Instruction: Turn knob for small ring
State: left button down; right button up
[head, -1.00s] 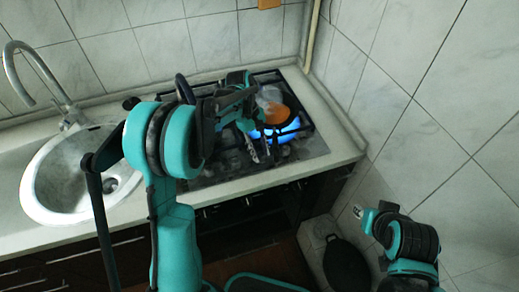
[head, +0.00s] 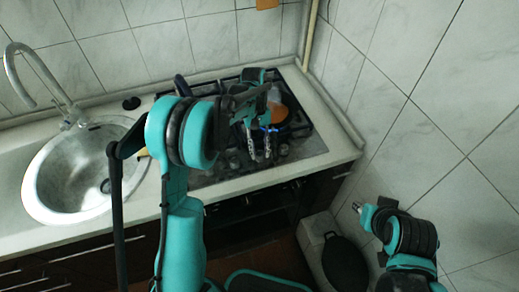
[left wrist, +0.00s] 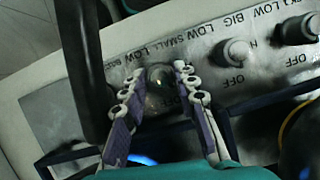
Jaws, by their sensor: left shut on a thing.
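The stove's front panel (left wrist: 60,110) carries a row of knobs with LOW and OFF markings. My left gripper (head: 259,154) reaches down at the front of the stove. In the left wrist view my left gripper (left wrist: 159,74) has its two fingers on either side of a dark round knob (left wrist: 159,82), shut on it. The marking beside this knob reads SMALL. The knob's lower part is hard to make out. In the head view the gripper hides this knob. My right arm (head: 400,235) is low at the right; its fingers are not clear.
A pan with orange contents (head: 278,112) stands on the stove (head: 305,145), with a faint blue flame beside it. Another knob (left wrist: 233,51) is right of the held one, labelled BIG. The sink (head: 80,175) is at the left. A tiled wall (head: 430,130) bounds the right side.

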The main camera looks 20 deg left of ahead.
pick_arm(q)
jog(key=c, duration=1.2)
grip_release()
jog(key=shift+o, duration=0.2)
